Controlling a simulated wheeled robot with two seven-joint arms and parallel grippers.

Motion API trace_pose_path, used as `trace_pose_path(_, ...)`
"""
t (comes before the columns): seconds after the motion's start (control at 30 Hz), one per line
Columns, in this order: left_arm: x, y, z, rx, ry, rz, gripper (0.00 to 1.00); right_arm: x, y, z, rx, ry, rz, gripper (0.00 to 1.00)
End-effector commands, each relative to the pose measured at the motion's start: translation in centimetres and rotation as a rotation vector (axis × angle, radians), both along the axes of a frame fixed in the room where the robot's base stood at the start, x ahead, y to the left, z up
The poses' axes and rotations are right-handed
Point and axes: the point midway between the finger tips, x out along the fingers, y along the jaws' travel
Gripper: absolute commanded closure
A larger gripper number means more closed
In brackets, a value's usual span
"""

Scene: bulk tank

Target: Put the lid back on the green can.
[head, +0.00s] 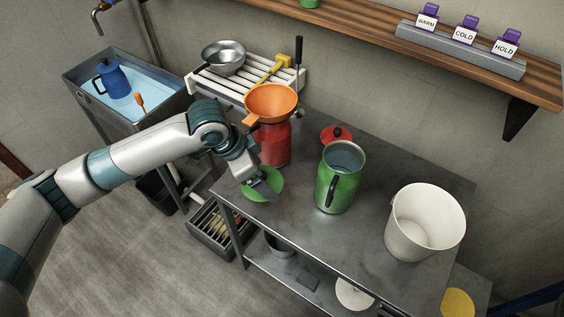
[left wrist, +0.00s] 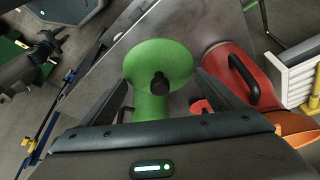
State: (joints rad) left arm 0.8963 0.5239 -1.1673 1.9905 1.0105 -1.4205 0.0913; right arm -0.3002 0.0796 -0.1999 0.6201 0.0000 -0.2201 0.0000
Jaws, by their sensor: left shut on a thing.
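The green lid (head: 262,181) is a round disc at the left end of the steel table. My left gripper (head: 268,188) is shut on it. In the left wrist view the lid (left wrist: 158,58), with its black knob, lies between my left fingers (left wrist: 162,80). I cannot tell whether it touches the table. The green can (head: 325,190) stands upright and open mid-table, its dark handle toward the front, to the right of my left gripper. My right gripper is not in view.
A red can (head: 275,148) with an orange funnel (head: 271,102) in its mouth stands just behind the left gripper. A red lid (head: 336,134) lies behind the green can. A white bucket (head: 425,222) stands to the right. The table front between can and bucket is clear.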

Motion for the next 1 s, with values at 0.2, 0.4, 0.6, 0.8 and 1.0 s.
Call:
trace_pose_path(0.2, 1.3, 5.2, 2.3, 0.001, -0.008, 0.332, 0.36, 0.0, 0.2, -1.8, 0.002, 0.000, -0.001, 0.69)
trace_pose_path(0.4, 2.0, 10.3, 5.3, -0.001, -0.010, 0.689, 0.36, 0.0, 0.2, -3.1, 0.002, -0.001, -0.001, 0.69)
trace_pose_path(0.6, 2.1, 14.4, 7.7, 0.000, -0.007, 0.996, 0.36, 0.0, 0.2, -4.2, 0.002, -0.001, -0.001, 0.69)
trace_pose_path(0.8, 1.9, 16.5, 9.2, -0.001, -0.004, 1.161, 0.36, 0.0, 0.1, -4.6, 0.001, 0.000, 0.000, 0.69)
trace_pose_path(1.0, 1.8, 16.9, 9.4, 0.000, -0.001, 1.193, 0.36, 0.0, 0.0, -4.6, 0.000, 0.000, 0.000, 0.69)
